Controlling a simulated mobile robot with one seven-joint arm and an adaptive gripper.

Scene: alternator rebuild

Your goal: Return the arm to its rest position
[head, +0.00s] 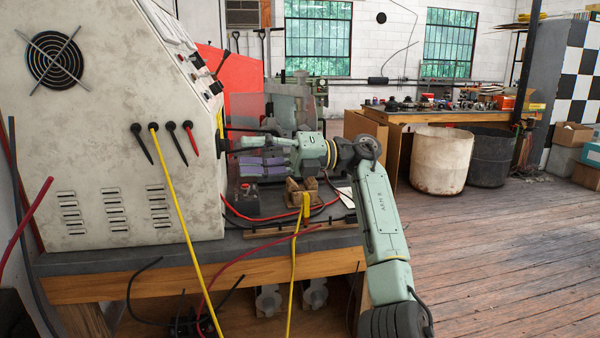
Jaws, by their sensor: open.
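My arm, pale green, rises from the lower right of the head view, bends at the elbow and reaches left over the bench. My gripper (245,158) is at its end, pointing left close to the side of the cream test machine (100,110). Its lavender-padded fingers are open, seen from the side, and I see nothing held between them. Whether the fingertips touch the machine cannot be told from this view. Below the gripper, a wooden block (294,192) stands on the bench with a yellow lead end (306,208) at it.
Yellow, red and black leads hang over the front of the bench (200,290). A small black box (245,201) sits under the gripper. Behind are a grey machine (290,105) and a second table (440,116). A white bin (441,160) stands right. The wooden floor (500,260) is clear.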

